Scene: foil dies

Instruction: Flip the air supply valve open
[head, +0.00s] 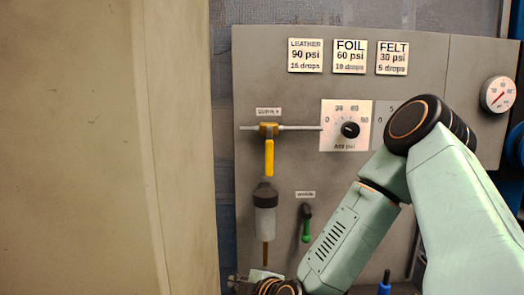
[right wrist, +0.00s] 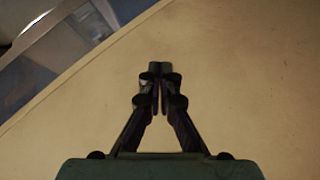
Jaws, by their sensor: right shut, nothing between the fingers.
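The air supply valve (head: 269,131) is on the grey panel in the head view. It has a brass body on a horizontal pipe, with a small label above. Its yellow handle (head: 269,158) hangs straight down, crosswise to the pipe. My right gripper (right wrist: 160,70) is shut and empty in the right wrist view, in front of a plain beige surface. In the head view, part of the right gripper (head: 238,284) shows at the bottom edge, below the valve and apart from it; its fingertips are not clear there. My left gripper is not in view.
A dial (head: 350,130) sits right of the valve, partly beside my arm. A filter bowl (head: 265,212) hangs below the handle, and a green-tipped lever (head: 306,224) is to its right. A large beige surface (head: 90,150) fills the left.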

